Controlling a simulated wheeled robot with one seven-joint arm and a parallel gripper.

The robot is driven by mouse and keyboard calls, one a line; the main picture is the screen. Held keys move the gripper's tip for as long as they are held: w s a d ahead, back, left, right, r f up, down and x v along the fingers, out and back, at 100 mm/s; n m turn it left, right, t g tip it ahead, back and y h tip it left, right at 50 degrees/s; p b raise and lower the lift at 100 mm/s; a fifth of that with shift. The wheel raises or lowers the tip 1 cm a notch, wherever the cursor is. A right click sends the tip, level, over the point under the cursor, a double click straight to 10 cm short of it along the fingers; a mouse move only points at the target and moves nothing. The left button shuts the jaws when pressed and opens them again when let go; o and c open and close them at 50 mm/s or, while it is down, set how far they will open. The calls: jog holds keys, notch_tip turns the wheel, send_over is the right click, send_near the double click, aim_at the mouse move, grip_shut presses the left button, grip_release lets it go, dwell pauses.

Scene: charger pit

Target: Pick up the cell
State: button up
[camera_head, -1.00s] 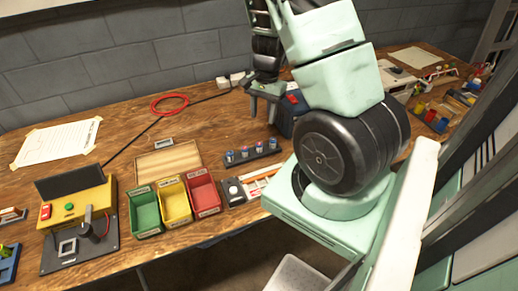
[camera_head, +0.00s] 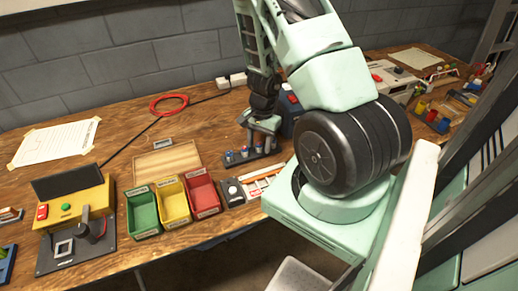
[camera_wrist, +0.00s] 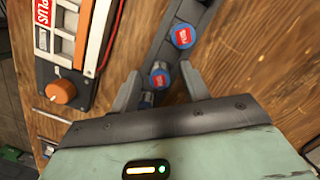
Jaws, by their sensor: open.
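A dark rack (camera_head: 237,163) on the wooden bench holds several small cells in a row; one cell (camera_head: 229,156) shows at its left end. In the wrist view, a blue-rimmed cell with a red label on top (camera_wrist: 160,78) stands between the fingertips of my gripper (camera_wrist: 160,84). Another such cell (camera_wrist: 184,37) stands farther up the rack, beyond the fingers. A further cell (camera_wrist: 147,99) shows partly beside the left finger. My gripper (camera_head: 262,126) is open and low over the right part of the rack, partly hiding the cells there.
Green (camera_head: 142,212), yellow (camera_head: 173,202) and red (camera_head: 202,194) bins stand left of the rack. A yellow device (camera_head: 75,209) is farther left. A panel with an orange knob (camera_wrist: 61,91) lies beside the rack. A red cable coil (camera_head: 169,105) lies behind on open bench.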

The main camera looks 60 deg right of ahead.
grip_shut()
jog(key=shift+r, duration=0.15)
